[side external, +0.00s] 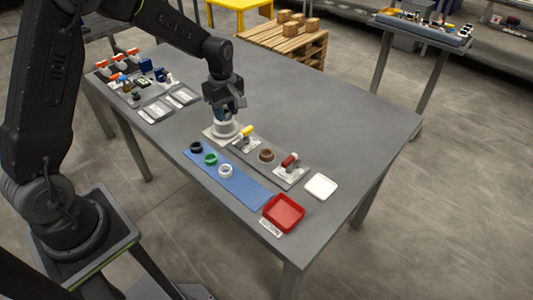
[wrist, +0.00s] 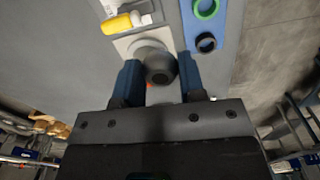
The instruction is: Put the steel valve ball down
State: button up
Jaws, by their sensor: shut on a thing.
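The steel valve ball (wrist: 161,68) is a dark grey ball in the wrist view, between the two blue fingers of my gripper (wrist: 160,78). My gripper is shut on it. In the side external view my gripper (side external: 230,109) points down just above a round white holder (side external: 226,130) on a pale square plate. The ball is mostly hidden by the fingers there. In the wrist view the white holder (wrist: 147,46) lies just beyond the ball and is partly covered by it. I cannot tell whether the ball touches the holder.
A yellow-handled part (side external: 247,131), a brown ring (side external: 267,155) and a red-handled part (side external: 290,161) stand to the right. A blue mat (side external: 235,188) holds black, green and white rings. A red tray (side external: 284,213) and white tray (side external: 321,187) are nearer. The table's far right is clear.

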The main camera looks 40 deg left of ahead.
jog(key=shift+w+a+r+n, duration=0.15)
jog(key=shift+w+n, duration=0.05)
jog(key=shift+n, duration=0.3)
jog(key=w+d+f, duration=0.1)
jog(key=d+f, duration=0.1)
jog(key=d, duration=0.1)
jog(key=w+d+f, duration=0.2)
jog(key=d, duration=0.2)
jog(key=w+d+f, duration=0.1)
jog(key=d+f, duration=0.2)
jog(key=shift+w+d, duration=0.35)
jog(key=shift+f, duration=1.8)
jog(key=shift+f, duration=0.15)
jog(key=o, duration=0.9)
